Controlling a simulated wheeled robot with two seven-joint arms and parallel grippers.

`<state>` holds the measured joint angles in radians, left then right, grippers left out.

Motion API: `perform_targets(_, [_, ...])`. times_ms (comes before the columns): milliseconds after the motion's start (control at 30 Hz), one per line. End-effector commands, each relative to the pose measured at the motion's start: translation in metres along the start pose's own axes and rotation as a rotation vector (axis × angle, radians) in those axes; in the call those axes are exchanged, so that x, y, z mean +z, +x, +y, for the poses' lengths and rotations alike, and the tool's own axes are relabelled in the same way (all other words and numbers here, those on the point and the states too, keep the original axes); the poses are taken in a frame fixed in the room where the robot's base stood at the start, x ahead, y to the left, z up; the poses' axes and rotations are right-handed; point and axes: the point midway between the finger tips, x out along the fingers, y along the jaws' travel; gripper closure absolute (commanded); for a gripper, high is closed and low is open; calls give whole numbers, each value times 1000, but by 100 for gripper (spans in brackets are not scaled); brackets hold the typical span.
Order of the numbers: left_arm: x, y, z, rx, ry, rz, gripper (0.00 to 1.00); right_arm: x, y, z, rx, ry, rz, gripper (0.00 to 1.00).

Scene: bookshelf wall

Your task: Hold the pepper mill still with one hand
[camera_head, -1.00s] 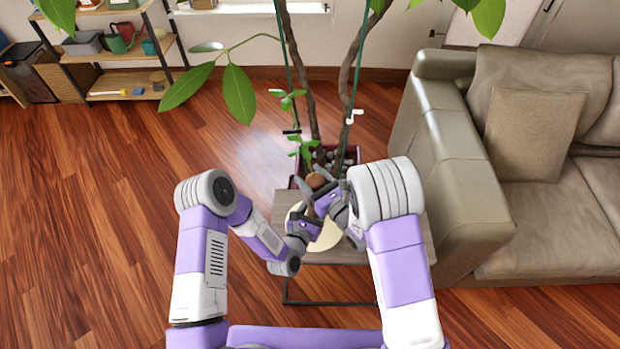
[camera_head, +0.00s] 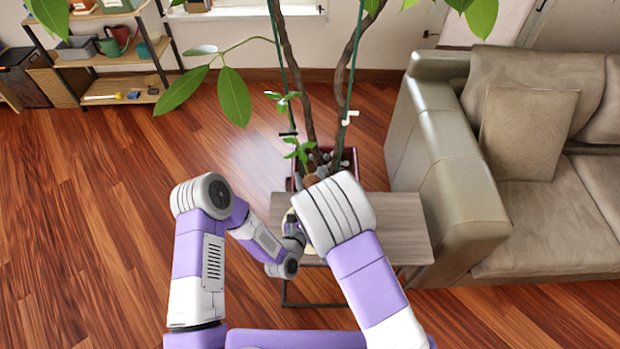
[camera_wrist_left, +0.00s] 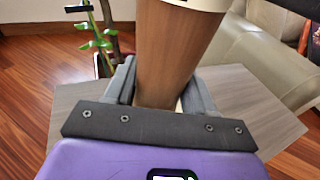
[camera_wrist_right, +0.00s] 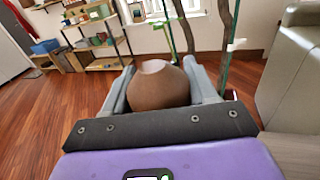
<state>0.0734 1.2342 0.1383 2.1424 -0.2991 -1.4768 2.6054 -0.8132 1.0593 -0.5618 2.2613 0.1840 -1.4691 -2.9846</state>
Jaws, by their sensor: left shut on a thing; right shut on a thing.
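The pepper mill's brown wooden body (camera_wrist_left: 165,55) stands in the left wrist view, above the small table. My left gripper (camera_wrist_left: 160,78) has its fingers shut around the lower body, one on each side. The mill's rounded brown top (camera_wrist_right: 160,88) shows in the right wrist view, between the fingers of my right gripper (camera_wrist_right: 160,68), which is shut on it. In the head view the brown top (camera_head: 310,181) shows just beyond my right wrist. That wrist hides my right gripper and most of the mill.
The small grey-brown table (camera_head: 385,225) has free room on its right. A cream round thing (camera_head: 289,216) lies on it, mostly hidden. A potted plant (camera_head: 352,160) stands close behind, and a beige sofa (camera_head: 450,185) to the right. Shelves (camera_head: 120,85) stand far left.

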Motion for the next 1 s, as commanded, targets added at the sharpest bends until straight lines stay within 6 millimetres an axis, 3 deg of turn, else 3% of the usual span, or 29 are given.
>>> perform_targets(167, [-1,-1,2,4,-2,4,87,3,1,-2,-5,0,-9,74])
perform_targets(200, [-1,-1,2,4,-2,4,87,3,1,-2,-5,0,-9,42])
perform_targets(367, [-1,0,2,4,-1,4,87,2,1,-2,-3,0,-8,19])
perform_targets(700, [-1,0,1,3,-1,4,87,1,-4,0,0,0,-4,19])
perform_targets(1000, [-1,0,1,2,-1,4,87,0,-48,0,0,-3,-2,19])
